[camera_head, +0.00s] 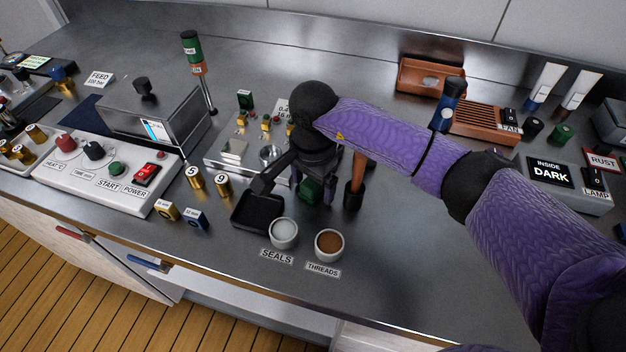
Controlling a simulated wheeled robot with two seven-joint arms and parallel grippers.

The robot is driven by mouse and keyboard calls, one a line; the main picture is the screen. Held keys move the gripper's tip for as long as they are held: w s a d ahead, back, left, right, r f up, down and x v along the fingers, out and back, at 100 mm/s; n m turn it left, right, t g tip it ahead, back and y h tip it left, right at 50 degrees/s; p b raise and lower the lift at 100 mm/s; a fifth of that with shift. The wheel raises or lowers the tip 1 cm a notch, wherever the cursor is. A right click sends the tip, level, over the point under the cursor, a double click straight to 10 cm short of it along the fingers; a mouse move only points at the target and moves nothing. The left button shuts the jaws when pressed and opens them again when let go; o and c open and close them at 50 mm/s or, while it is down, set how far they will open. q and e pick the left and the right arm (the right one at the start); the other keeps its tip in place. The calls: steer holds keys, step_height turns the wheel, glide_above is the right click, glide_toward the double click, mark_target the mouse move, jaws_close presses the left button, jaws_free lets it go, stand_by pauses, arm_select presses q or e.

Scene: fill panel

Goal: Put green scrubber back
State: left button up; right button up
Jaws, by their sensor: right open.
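Another small green piece (245,99) stands at the back of the panel (222,158). My left gripper is out of view.
The seals cup (284,234) and threads cup (329,244) stand in front near the counter edge. An orange-handled tool (356,180) stands close right of the gripper. Brass pieces marked 5 (194,179) and 9 (223,186) stand left. The front right counter is bare.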

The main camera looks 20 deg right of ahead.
steer(key=shift+r, duration=0.35)
step_height(320, 180, up, 12)
steer(key=p, duration=0.2)
steer(key=shift+f, duration=0.2)
